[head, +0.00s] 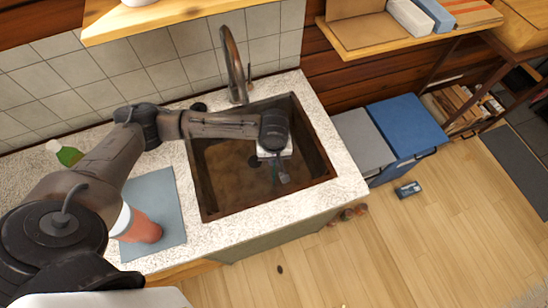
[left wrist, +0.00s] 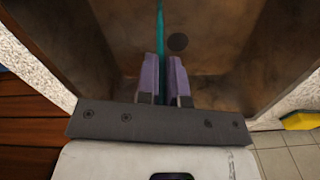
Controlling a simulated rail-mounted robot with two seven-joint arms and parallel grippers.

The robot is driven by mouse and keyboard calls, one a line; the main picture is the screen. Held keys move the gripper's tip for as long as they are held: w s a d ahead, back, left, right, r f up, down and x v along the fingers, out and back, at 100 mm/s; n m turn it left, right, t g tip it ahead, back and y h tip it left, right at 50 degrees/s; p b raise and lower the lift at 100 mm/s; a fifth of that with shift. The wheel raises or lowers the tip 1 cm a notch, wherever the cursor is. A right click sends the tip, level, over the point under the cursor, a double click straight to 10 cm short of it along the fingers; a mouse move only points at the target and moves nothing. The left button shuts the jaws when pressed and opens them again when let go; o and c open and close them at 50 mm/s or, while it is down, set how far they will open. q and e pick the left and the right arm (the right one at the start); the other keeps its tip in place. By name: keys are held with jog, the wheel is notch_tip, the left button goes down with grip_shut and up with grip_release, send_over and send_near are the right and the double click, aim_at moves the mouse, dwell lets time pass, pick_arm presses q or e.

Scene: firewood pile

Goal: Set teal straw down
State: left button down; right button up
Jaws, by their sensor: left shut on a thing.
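The teal straw (left wrist: 160,28) shows in the left wrist view as a thin strip running up from between the two fingers. My left gripper (left wrist: 163,60) is shut on it. In the head view my left gripper (head: 281,178) hangs over the brown sink basin (head: 225,160), inside its outline; the straw is too small to make out clearly there. The sink floor lies beyond the fingers in the left wrist view, with the dark round drain (left wrist: 178,42) near the straw. I cannot tell whether the straw touches the basin. My right gripper is not in view.
The faucet (head: 235,65) rises behind the sink. On the left counter are a blue mat (head: 170,195), an orange-red cup-like object (head: 140,228) and a green bottle (head: 68,155). Grey and blue bins (head: 405,120) stand right of the counter. A yellow object (left wrist: 299,120) lies beside the basin.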

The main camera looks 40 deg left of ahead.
pick_arm(q)
jog(key=shift+f, duration=0.3)
jog(key=c, duration=1.2)
grip_release()
jog(key=shift+c, duration=0.2)
notch_tip(320, 180, up, 11)
jog(key=shift+f+p, duration=0.15)
jog(key=shift+p, duration=0.65)
jog(key=shift+r, duration=0.8)
